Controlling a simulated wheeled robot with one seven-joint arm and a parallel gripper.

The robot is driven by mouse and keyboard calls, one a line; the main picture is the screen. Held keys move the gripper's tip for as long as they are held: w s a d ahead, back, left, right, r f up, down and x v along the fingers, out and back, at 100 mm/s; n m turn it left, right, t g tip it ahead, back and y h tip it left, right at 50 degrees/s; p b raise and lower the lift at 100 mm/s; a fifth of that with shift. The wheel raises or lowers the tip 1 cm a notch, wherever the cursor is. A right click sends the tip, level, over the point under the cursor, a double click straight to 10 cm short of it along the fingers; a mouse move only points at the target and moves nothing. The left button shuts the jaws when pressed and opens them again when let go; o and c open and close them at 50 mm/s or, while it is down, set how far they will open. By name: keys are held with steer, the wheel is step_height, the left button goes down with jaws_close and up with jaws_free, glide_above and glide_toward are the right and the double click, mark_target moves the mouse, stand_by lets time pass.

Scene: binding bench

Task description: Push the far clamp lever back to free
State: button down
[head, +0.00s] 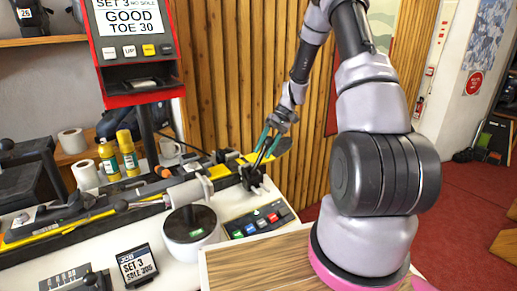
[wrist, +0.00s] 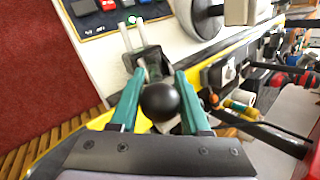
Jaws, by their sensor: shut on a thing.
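The far clamp lever shows its round black knob (wrist: 160,102) between the teal fingers of my gripper (wrist: 158,80) in the wrist view. Its black clamp block (wrist: 148,62) lies just beyond the fingertips, with two pale rods on its far side. In the head view, my gripper (head: 260,158) reaches down over the black clamp (head: 251,179) at the right end of the yellow-edged bench rail. The gripper is shut on the lever. In the head view the fingers hide most of the knob, so the lever's exact angle is hard to tell.
A button panel (head: 258,220) sits just in front of the clamp. A round white device (head: 190,229) and a pale roller (head: 188,192) stand to its left. Yellow bottles (head: 109,160) and a red-framed display (head: 130,45) are farther left. A slatted wood wall (head: 225,70) rises behind.

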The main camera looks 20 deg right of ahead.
steer(key=d+f+y, duration=0.1)
steer(key=w+d+f+g+y, duration=0.1)
steer(key=y, duration=0.1)
steer(key=shift+w+d+y, duration=0.1)
steer(key=shift+w+y, duration=0.05)
steer(key=shift+y, duration=0.15)
steer(key=shift+c, duration=1.9)
jaws_free()
steer(key=shift+r, duration=0.1)
